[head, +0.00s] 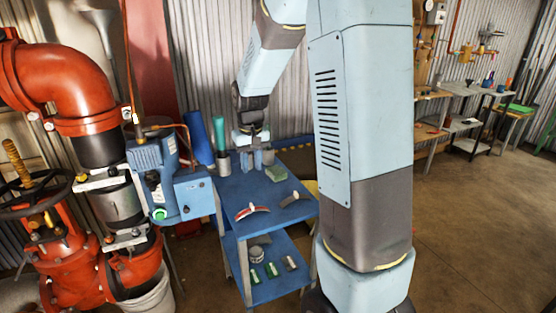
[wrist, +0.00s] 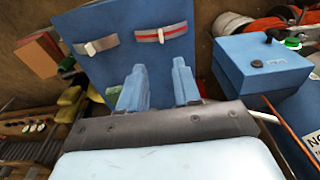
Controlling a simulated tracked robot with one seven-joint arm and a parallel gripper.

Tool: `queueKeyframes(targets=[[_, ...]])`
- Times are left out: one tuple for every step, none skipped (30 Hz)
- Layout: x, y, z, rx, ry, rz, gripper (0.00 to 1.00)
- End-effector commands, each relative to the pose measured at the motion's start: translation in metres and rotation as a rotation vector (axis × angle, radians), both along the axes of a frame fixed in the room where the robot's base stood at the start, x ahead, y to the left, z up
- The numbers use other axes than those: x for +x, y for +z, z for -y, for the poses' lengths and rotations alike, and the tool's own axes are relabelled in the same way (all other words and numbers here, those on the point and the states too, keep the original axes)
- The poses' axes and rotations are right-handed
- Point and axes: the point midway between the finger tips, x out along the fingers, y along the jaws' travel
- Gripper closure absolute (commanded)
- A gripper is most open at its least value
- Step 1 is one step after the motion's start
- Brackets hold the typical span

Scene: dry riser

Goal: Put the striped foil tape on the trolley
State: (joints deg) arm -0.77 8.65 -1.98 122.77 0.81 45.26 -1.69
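A silver-grey strip with a red stripe, seemingly the striped foil tape (head: 252,211), lies curved on the top shelf of the blue trolley (head: 270,222). It also shows in the wrist view (wrist: 174,33), with a pale tab across it. A plain grey strip (head: 295,199) with a similar tab lies beside it, also in the wrist view (wrist: 115,42). My gripper (head: 257,160) is over the back of the trolley top, apart from both strips. In the wrist view its two fingers (wrist: 158,90) stand apart with only blue trolley surface showing between them.
A green block (head: 276,173) lies near the gripper on the trolley top. Several small items (head: 272,268) are on the lower shelf. A blue box-like unit (head: 165,180) and red pipework (head: 75,95) stand left. A workbench (head: 470,92) is far right; open floor lies before it.

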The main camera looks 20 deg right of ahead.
Motion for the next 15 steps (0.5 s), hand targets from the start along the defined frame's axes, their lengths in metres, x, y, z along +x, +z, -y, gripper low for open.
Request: queueKeyframes(targets=[[-0.01, 0.015, 0.0, 0.001, 0.0, 0.023, 0.68], [-0.016, 0.023, 0.001, 0.002, 0.0, 0.035, 0.68], [-0.023, 0.033, 0.001, 0.002, 0.0, 0.05, 0.68], [-0.029, 0.04, 0.001, 0.003, 0.0, 0.061, 0.68], [-0.035, 0.046, 0.001, 0.003, 0.0, 0.072, 0.68], [-0.043, 0.055, 0.001, 0.004, 0.0, 0.087, 0.68], [-0.049, 0.061, 0.002, 0.004, 0.0, 0.098, 0.68], [-0.056, 0.067, 0.002, 0.005, 0.0, 0.11, 0.68], [-0.064, 0.075, 0.002, 0.005, 0.0, 0.125, 0.68], [-0.071, 0.081, 0.002, 0.005, 0.0, 0.135, 0.68], [-0.078, 0.086, 0.002, 0.005, 0.0, 0.145, 0.68], [-0.086, 0.093, 0.002, 0.005, 0.001, 0.16, 0.68], [-0.093, 0.098, 0.003, 0.006, 0.001, 0.172, 0.68], [-0.1, 0.103, 0.003, 0.006, 0.001, 0.183, 0.68], [-0.109, 0.109, 0.003, 0.006, 0.001, 0.198, 0.68]])
